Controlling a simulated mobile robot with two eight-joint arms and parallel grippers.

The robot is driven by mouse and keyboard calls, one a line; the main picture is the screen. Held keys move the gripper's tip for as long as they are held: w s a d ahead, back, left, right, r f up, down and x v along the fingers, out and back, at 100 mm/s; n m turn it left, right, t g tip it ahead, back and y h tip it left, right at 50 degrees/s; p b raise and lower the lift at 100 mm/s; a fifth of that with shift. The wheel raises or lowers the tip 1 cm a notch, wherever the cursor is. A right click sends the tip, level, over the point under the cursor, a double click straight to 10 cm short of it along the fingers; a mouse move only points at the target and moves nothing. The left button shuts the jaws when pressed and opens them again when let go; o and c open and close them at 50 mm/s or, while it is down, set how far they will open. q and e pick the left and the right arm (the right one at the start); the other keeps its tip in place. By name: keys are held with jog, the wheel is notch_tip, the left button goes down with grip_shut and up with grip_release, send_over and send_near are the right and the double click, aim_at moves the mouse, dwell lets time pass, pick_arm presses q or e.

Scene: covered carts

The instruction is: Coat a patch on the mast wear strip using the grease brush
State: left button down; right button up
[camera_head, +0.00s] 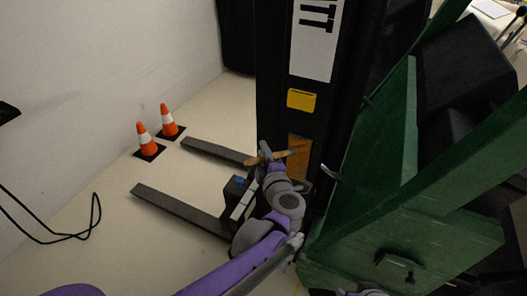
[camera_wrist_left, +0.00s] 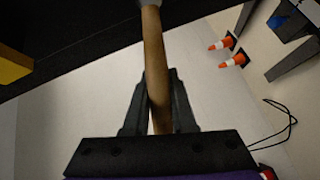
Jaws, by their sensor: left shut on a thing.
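The grease brush (camera_head: 286,153) is in my left gripper (camera_head: 268,156), with its tan handle lying nearly level across the front of the mast. In the left wrist view the brush handle (camera_wrist_left: 155,60) runs up from between the two dark fingers of my left gripper (camera_wrist_left: 158,100), which is shut on it. A grey collar shows at the top edge there; the bristles are out of that view. The brown wear strip (camera_head: 298,168) is low on the black mast (camera_head: 272,70). The brush's right end overlaps the strip in the head view; I cannot tell whether they touch.
A yellow plate (camera_head: 301,99) is on the mast above the strip. Dark forks (camera_head: 180,212) reach left over the floor. Two orange cones (camera_head: 147,140) stand beyond them. A green cart (camera_head: 400,215) stands close at right. A black cable (camera_head: 70,235) lies at left.

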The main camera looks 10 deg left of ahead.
pick_arm(q)
jog(key=shift+f+b, duration=1.3)
jog(key=shift+f, duration=0.4)
jog(key=shift+f+b, duration=1.2)
jog(key=shift+f, duration=0.35)
jog(key=shift+f+b, duration=1.15)
jog(key=shift+f, duration=0.5)
